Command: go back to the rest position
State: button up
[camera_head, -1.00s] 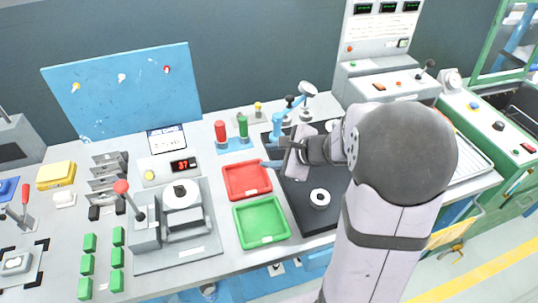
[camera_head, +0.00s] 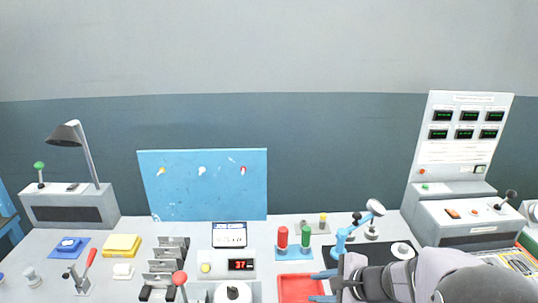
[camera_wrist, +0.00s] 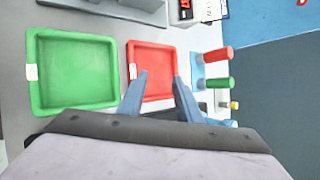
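My gripper (camera_head: 325,287) is at the lower middle of the head view, with its blue fingers pointing left over the edge of the red tray (camera_head: 296,291). In the wrist view my gripper (camera_wrist: 159,80) shows two blue fingers spread apart with nothing between them. The red tray (camera_wrist: 153,52) lies beyond the fingertips and looks empty. The green tray (camera_wrist: 78,96) is left of it in the wrist view and also looks empty. My forearm hides part of the dark mat at the lower right of the head view.
A red cylinder (camera_head: 283,239) and a green cylinder (camera_head: 306,238) stand on a blue base behind the red tray. A blue jointed stand (camera_head: 345,238) is close behind my gripper. A display box (camera_head: 228,264) and a red-knobbed lever (camera_head: 179,278) are to the left.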

jog(key=s+a+r+n+g+h+p, duration=0.1)
jog(key=s+a+n+g+p, duration=0.35)
jog(key=s+n, duration=0.65)
jog(key=s+d+r+n+g+h+p, duration=0.2)
jog(key=s+d+n+h+p, duration=0.1)
jog(key=s+n, duration=0.4)
jog(key=shift+s+d+n+h, duration=0.4)
jog(key=shift+s+d+h, duration=0.15)
jog(key=shift+d, duration=0.35)
